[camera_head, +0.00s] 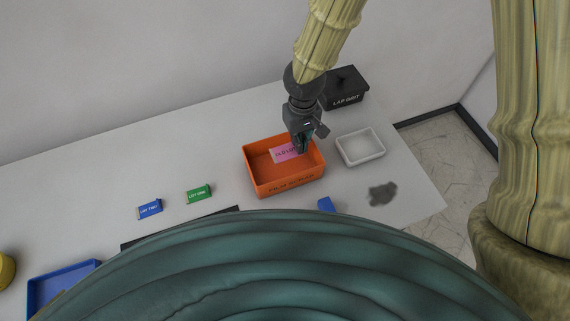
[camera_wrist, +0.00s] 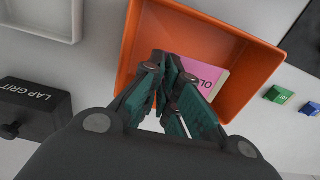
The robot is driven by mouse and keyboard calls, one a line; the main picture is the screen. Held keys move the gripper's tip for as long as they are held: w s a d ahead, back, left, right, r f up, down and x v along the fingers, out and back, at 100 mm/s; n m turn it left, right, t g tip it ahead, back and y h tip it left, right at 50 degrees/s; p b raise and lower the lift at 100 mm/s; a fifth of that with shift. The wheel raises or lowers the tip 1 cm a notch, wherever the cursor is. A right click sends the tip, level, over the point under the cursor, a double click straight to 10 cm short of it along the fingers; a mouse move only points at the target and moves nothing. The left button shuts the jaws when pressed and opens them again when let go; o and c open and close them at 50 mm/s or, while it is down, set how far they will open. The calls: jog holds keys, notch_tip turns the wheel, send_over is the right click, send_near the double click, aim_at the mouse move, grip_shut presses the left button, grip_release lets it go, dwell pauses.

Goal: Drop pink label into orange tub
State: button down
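The pink label (camera_head: 284,153) is a flat tag with dark lettering, seen over the inside of the orange tub (camera_head: 247,171). My gripper (camera_head: 302,148) is over the tub's right part, at the label's right end. In the wrist view my gripper (camera_wrist: 172,72) has its fingertips close together on the label's near edge, and the pink label (camera_wrist: 207,73) extends beyond them to the right. The fingers hide part of it. The orange tub (camera_wrist: 245,70) surrounds the label in that view. I cannot tell how far the label is above the tub floor.
A white tray (camera_head: 378,155) stands right of the tub, with a black lidded LAP GRIT box (camera_head: 346,99) behind. A green label (camera_head: 199,194) and a blue label (camera_head: 149,208) lie to the left. A blue tray (camera_head: 35,292) is at the front left. A dark patch (camera_head: 382,193) marks the right.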

jog(key=shift+w, duration=0.1)
jog(key=c, duration=1.6)
grip_release()
jog(key=shift+o, duration=0.2)
notch_tip(320, 180, up, 12)
